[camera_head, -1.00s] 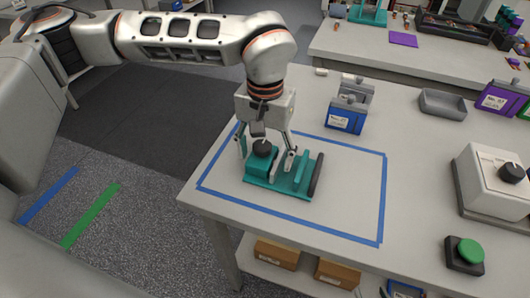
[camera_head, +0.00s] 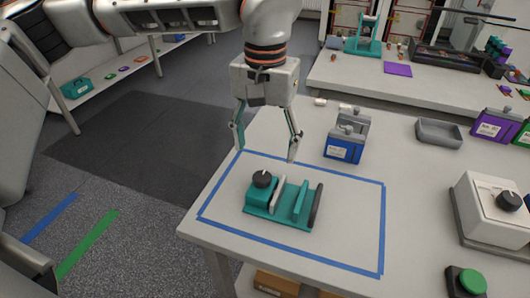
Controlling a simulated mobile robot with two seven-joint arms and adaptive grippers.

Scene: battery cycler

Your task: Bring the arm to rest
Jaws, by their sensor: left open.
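My left gripper (camera_head: 266,146) is open and empty. It hangs from the left arm (camera_head: 268,30) above the back edge of the blue-taped area, with its fingers spread and pointing down. Below it and apart from it, a teal device (camera_head: 281,214) with a black knob (camera_head: 262,179) and a dark round end sits on the table (camera_head: 310,146) inside the blue tape outline (camera_head: 386,225). My right gripper does not show.
A blue box (camera_head: 343,150) stands behind the tape. A second bench (camera_head: 345,75) is behind. The floor at left is clear.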

